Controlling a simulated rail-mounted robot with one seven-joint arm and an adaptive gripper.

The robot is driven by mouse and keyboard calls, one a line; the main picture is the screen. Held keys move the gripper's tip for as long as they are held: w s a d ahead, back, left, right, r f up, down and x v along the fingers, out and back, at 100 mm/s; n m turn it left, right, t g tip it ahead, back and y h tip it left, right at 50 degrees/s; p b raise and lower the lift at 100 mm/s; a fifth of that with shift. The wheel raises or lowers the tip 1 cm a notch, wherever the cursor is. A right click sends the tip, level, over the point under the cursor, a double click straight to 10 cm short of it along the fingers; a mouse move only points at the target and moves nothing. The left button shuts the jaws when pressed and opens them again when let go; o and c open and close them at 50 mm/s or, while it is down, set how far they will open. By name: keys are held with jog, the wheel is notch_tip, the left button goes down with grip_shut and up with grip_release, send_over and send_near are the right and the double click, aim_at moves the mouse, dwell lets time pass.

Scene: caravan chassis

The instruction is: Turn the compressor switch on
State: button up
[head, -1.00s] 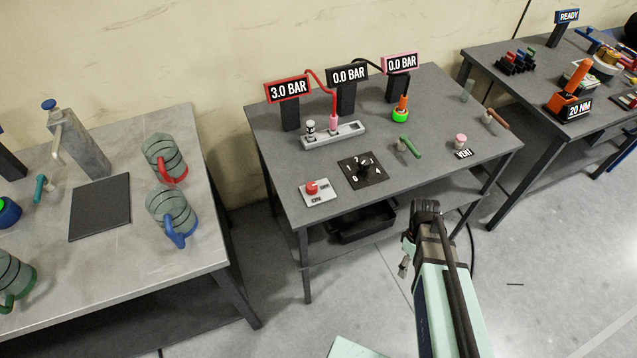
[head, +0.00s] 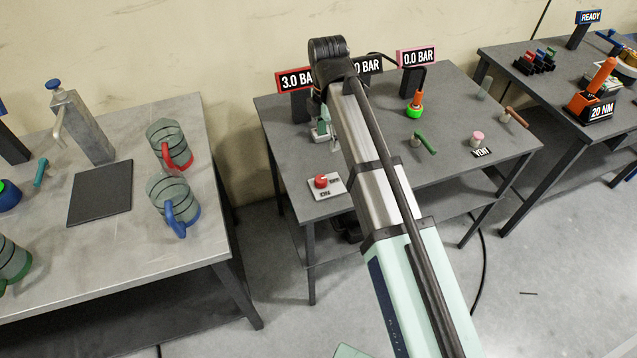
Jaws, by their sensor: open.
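The compressor switch appears to be the red knob (head: 321,181) on a small white plate with black lettering, near the front left corner of the middle table (head: 285,165). The lettering is too small to read surely. My gripper (head: 319,137) is open above the left part of this table, behind the knob in the picture and apart from it. My arm partly hides the gripper, and its fingertips are hard to make out.
A red-framed display (head: 296,80) reads 3.0 BAR and a pink-framed one (head: 417,57) reads 0.0 BAR. A green handle (head: 425,143), an orange-and-green fitting (head: 415,105) and a pink VENT button (head: 477,138) stand to the right. My arm covers the table's middle.

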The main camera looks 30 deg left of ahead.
aim_at(320, 179)
jog(key=shift+n, duration=0.4)
jog(key=f+p, duration=0.1)
jog(key=f, duration=0.4)
jog(key=s+a+f+p, duration=0.1)
jog(key=f, duration=0.4)
jog(key=f+p, duration=0.1)
jog(key=f, duration=0.4)
jog(key=shift+s+a+f, duration=0.2)
jog(key=shift+s+f, duration=0.1)
jog(key=shift+f, duration=0.05)
jog(key=shift+c, duration=0.2)
jog(key=c, duration=1.1)
